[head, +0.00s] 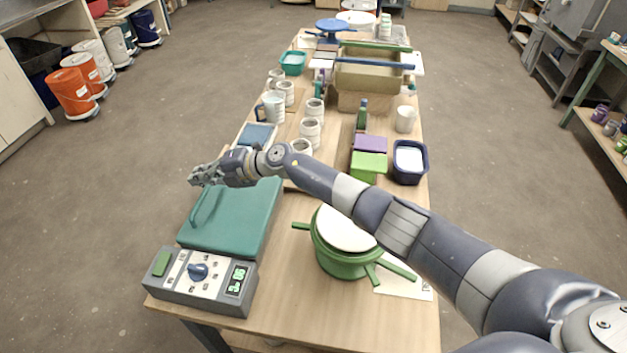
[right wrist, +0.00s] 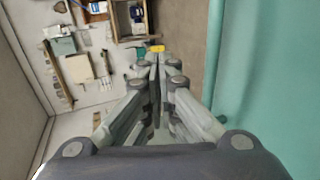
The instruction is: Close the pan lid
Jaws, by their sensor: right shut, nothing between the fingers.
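The pan is a teal slab-like appliance with a grey control box (head: 205,280) at its near end. Its teal lid (head: 240,215) looks down flat or nearly flat; I cannot tell whether it is fully seated. A teal bar handle (head: 197,207) runs along the lid's left side. My right gripper (head: 192,179) is shut and empty, at the lid's far left corner, with the forearm passing over the far edge. In the right wrist view the closed fingers (right wrist: 157,62) show beside a large teal surface (right wrist: 265,80). I cannot tell whether they touch it. My left gripper is out of view.
A green pot (head: 345,262) with a pale top stands right of the pan, under my right arm. White jars (head: 310,130), a purple block (head: 370,144), a green block (head: 369,165) and a blue tub (head: 410,160) stand farther back. Bare table lies between pan and pot.

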